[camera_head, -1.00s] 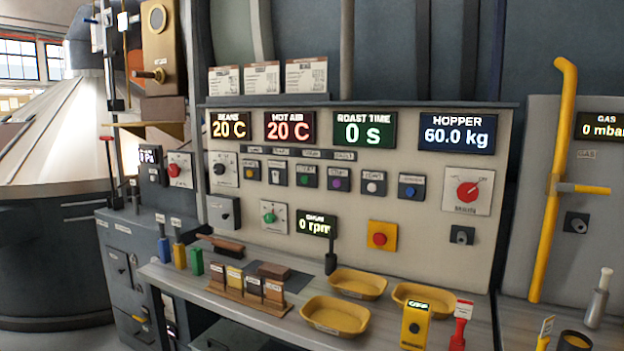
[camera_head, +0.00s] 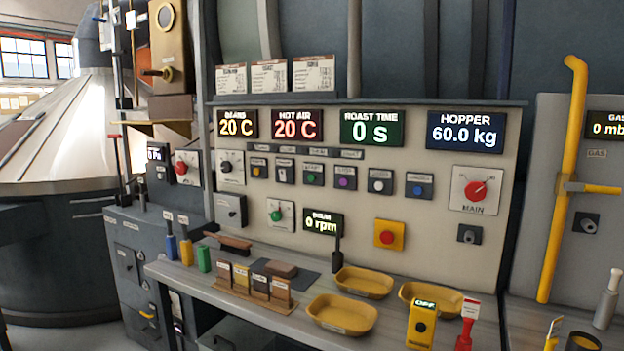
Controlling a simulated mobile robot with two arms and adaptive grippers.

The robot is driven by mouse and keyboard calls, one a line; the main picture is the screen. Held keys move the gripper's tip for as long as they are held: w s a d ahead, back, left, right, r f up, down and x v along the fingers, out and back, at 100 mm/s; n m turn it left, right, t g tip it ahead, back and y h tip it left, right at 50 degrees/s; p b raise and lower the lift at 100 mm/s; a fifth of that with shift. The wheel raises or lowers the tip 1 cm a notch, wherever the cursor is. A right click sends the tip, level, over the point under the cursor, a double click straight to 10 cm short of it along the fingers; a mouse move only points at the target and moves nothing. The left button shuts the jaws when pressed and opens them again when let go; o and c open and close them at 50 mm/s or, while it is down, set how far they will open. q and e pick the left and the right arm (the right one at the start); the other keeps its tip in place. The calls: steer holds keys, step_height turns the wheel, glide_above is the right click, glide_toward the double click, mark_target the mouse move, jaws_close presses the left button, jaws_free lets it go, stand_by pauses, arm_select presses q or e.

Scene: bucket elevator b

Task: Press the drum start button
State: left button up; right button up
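The control panel (camera_head: 480,262) stands upright ahead with a row of small square buttons and switches. From the left they show an orange button (camera_head: 257,170), a toggle switch (camera_head: 284,172), a green button (camera_head: 312,179), a purple button (camera_head: 345,182), a white button (camera_head: 380,186) and a blue button (camera_head: 418,190). Their labels are too small to read, so I cannot tell which one is drum start. Below them, the drum display (camera_head: 322,223) reads 0 rpm beside a green knob (camera_head: 276,215). Neither gripper is in view.
A red button on a yellow plate (camera_head: 387,236) and a red main knob (camera_head: 475,190) are on the panel. The shelf below holds yellow trays (camera_head: 341,315), a wooden sample rack (camera_head: 240,300) and a yellow meter (camera_head: 421,325). A yellow pipe (camera_head: 556,220) rises at right.

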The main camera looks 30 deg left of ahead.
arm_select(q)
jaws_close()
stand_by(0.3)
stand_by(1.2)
